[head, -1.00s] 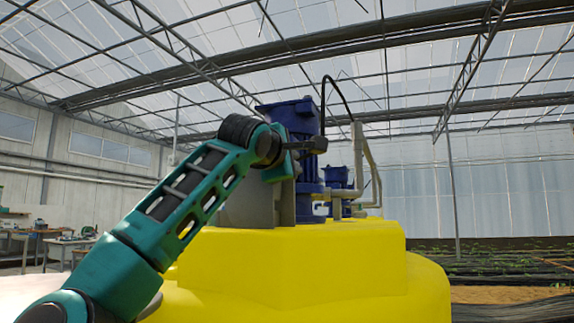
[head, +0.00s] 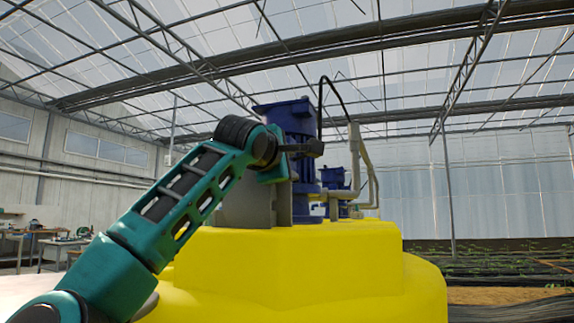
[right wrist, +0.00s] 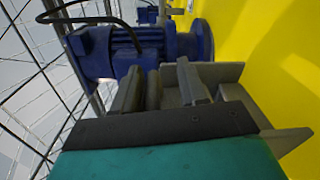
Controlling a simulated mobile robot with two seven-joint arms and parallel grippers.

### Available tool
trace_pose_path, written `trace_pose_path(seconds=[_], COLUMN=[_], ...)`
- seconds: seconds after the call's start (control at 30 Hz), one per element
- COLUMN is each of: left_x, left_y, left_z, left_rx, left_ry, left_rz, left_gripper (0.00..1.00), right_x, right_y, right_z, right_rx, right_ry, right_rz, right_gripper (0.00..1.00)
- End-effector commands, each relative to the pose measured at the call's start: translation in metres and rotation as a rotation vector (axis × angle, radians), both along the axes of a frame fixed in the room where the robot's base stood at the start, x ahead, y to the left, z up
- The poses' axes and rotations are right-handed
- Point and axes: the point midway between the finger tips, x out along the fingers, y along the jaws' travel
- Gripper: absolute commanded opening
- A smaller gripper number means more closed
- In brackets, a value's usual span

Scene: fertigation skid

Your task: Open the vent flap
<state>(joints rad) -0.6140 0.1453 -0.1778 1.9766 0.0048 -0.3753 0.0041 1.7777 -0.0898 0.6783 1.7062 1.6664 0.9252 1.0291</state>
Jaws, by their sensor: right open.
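My right gripper (head: 314,148) is at the end of the teal arm, in front of a blue motor above the yellow tank (head: 290,265). In the right wrist view its two grey fingers (right wrist: 160,72) stand apart, with a dark grey upright piece between them. I cannot tell whether they touch it. A grey box-like housing (head: 244,204) stands on the tank below the gripper. It also shows in the right wrist view (right wrist: 222,72), close to the fingers. I cannot make out which part is the vent flap. My left gripper is not in view.
The blue motor (head: 300,115) rises just behind the gripper, and it fills the upper left of the right wrist view (right wrist: 105,52). Pale pipes (head: 362,160) and a second blue motor (head: 334,177) stand further back. Workbenches (head: 40,235) are far left.

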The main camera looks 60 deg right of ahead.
Motion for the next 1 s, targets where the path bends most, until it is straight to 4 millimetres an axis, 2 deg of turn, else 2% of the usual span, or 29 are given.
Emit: trace_pose_path(seconds=[0.13,0.23,0.5,0.7,0.83,1.0], left_x=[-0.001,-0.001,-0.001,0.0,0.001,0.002], left_y=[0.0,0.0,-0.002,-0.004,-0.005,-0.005], left_z=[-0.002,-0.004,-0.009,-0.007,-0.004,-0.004], left_rx=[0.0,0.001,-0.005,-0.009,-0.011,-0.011], left_ry=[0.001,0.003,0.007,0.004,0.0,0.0], left_rz=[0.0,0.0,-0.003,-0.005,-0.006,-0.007], left_gripper=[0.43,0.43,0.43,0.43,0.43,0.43], right_x=[-0.001,-0.001,-0.006,-0.009,-0.011,-0.011], right_y=[0.007,0.021,0.081,0.115,0.125,0.129], right_z=[0.001,0.0,0.0,0.0,0.0,0.001], right_rx=[-0.003,-0.004,-0.002,-0.001,0.001,0.001], right_ry=[-0.002,-0.002,-0.001,0.0,0.001,0.0], right_rz=[0.0,0.002,0.004,0.002,0.001,0.001], right_gripper=[0.42,0.42,0.42,0.42,0.42,0.42])
